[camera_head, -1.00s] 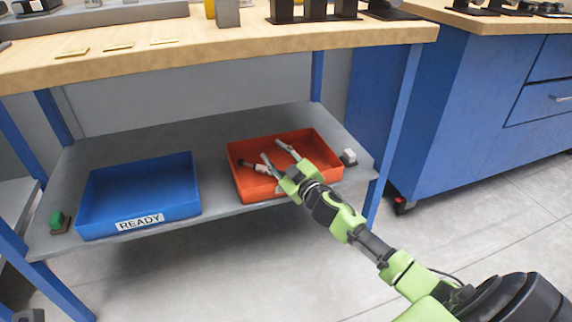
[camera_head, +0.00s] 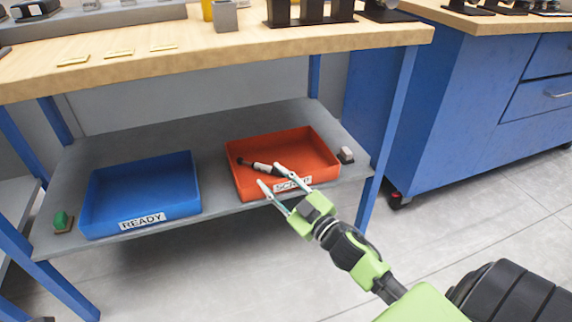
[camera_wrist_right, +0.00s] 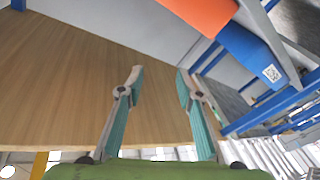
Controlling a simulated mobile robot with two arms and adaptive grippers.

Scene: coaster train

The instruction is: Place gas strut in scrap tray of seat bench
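The gas strut (camera_head: 262,167), a short rod with a black end and a pale end, lies in the red scrap tray (camera_head: 318,147) on the lower shelf of the bench. My right gripper (camera_head: 268,175) is open and empty. Its fingers are in front of the tray's near wall and partly cover the SCRAP label. In the right wrist view the two fingers (camera_wrist_right: 160,72) are apart with nothing between them. The red tray also shows at the top of that view (camera_wrist_right: 200,14). My left gripper is not in view.
A blue tray marked READY (camera_head: 140,190) stands left of the scrap tray on the grey shelf (camera_head: 215,190). A green button (camera_head: 61,220) and a white-topped block (camera_head: 346,155) sit at the shelf's ends. The wooden bench top (camera_head: 200,55) overhangs the shelf. A blue cabinet (camera_head: 450,110) stands right.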

